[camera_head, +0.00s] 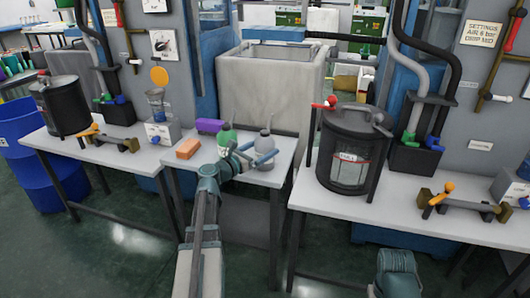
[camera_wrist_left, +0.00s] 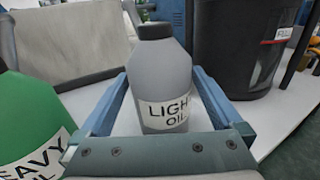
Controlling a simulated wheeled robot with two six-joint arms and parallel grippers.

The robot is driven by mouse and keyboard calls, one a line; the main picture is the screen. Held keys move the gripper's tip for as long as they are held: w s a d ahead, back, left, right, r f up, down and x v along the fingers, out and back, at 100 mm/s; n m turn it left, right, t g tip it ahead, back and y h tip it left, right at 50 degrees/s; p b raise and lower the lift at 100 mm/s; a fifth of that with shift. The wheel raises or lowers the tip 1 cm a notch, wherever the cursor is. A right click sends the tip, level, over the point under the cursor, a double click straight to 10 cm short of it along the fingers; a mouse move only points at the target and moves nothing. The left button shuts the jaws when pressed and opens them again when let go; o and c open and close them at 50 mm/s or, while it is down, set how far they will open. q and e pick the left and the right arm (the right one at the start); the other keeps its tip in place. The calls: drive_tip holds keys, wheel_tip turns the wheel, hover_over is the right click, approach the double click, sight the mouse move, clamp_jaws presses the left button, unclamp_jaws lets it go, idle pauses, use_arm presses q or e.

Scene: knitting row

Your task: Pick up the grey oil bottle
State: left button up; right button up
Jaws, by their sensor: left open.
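The grey oil bottle (camera_head: 265,143) stands upright on the small middle table, with a dark cap. My left gripper (camera_head: 262,157) is open, with one finger on each side of the grey bottle. In the left wrist view the blue fingers of the left gripper (camera_wrist_left: 161,78) flank the bottle; whether they touch it cannot be told. My right gripper does not show.
A green "HEAVY OIL" bottle (camera_head: 227,135) stands close left of the grey one. A black lidded drum (camera_head: 346,150) stands on the right table (camera_head: 420,218). A large pale bin (camera_head: 270,90) is behind.

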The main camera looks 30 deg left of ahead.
use_arm(q)
drive_tip(key=x, duration=0.4)
drive_tip(key=shift+w, duration=0.15)
drive_tip(key=c, duration=1.4)
